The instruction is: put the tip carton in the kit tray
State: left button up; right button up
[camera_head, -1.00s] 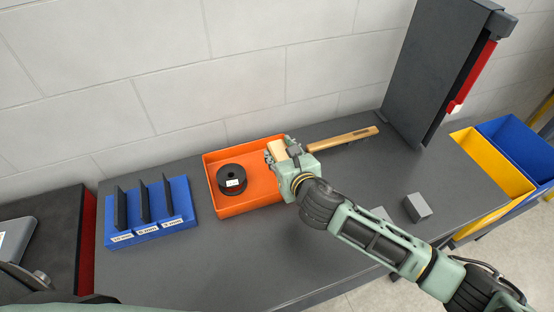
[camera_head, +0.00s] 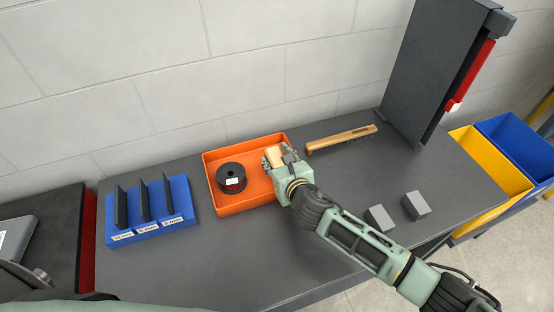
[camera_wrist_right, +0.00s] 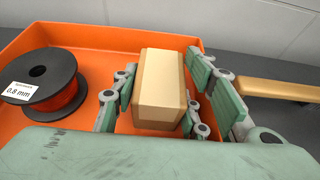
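The tip carton (camera_head: 273,155), a small tan box, is at the right end of the orange kit tray (camera_head: 240,207). In the right wrist view the carton (camera_wrist_right: 160,88) is inside the tray's outline, between the fingers of my right gripper (camera_wrist_right: 163,85). Narrow gaps show between the fingers and the carton's sides, so the gripper looks open around it. The carton's underside is hidden, so I cannot tell fully how it rests. In the head view my right gripper (camera_head: 277,158) is over the tray's right side. My left gripper is not in view.
A black spool (camera_head: 231,177) labelled 0.8 mm lies in the tray's left part. A blue slotted rack (camera_head: 150,230) stands left of the tray. A wooden-handled tool (camera_head: 341,139) lies behind right. Two grey blocks (camera_head: 416,205) (camera_head: 379,218) sit at the right front. The front middle table is clear.

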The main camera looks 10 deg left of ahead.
jog(key=shift+r, duration=0.1)
dwell(0.3)
jog(key=v, duration=1.2)
jog(key=shift+d, duration=0.1)
dwell(0.4)
